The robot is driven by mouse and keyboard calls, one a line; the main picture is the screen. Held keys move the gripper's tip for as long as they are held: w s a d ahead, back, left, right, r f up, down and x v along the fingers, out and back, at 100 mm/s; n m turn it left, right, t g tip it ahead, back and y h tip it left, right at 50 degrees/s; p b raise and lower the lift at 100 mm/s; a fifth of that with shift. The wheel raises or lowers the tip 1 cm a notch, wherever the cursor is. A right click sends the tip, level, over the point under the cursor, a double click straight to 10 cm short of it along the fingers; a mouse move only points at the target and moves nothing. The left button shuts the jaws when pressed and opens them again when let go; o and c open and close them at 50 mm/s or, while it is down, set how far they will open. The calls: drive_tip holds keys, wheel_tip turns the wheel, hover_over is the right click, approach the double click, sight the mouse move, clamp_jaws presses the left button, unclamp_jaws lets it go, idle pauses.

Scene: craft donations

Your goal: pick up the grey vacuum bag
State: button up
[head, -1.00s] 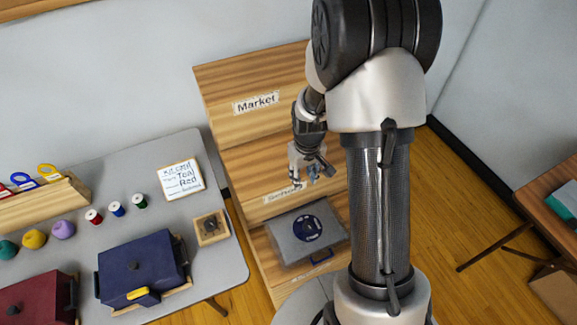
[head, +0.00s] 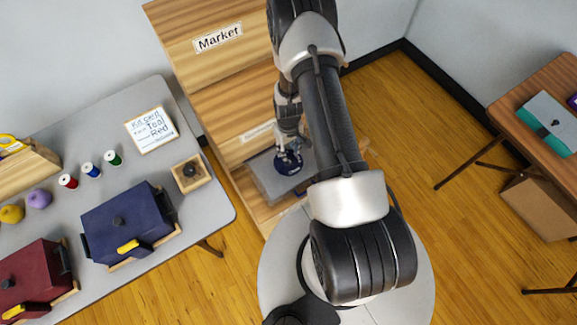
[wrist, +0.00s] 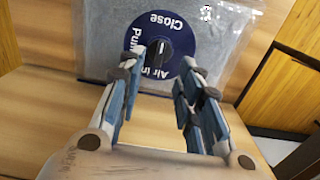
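The grey vacuum bag (head: 262,176) lies flat on the low wooden shelf. It has a round dark-blue disc (head: 288,162) with a black knob; the disc in the wrist view (wrist: 135,50) reads "Close", "Pull" and "Air in". My gripper (head: 289,146) is over the bag in the head view and partly covers it. In the wrist view my gripper (wrist: 160,72) is open and empty, its two fingers apart, with the tips showing near the disc's lower edge. The bag (wrist: 228,35) lies beyond the fingertips; I cannot tell whether they touch it.
The wooden shelf unit (head: 215,70) is labelled "Market". To its left, a grey table (head: 215,205) holds a navy box (head: 120,222), a red box (head: 32,275), spools and a kit card (head: 152,130). A wooden table at right bears a teal-and-grey item (head: 550,120).

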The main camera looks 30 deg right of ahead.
sight(291, 168)
wheel_tip(291, 168, down, 6)
drive_tip(key=shift+f+b, duration=0.25)
drive_tip(key=shift+b, duration=0.9)
drive_tip(key=shift+r, duration=0.1)
clamp_jaws()
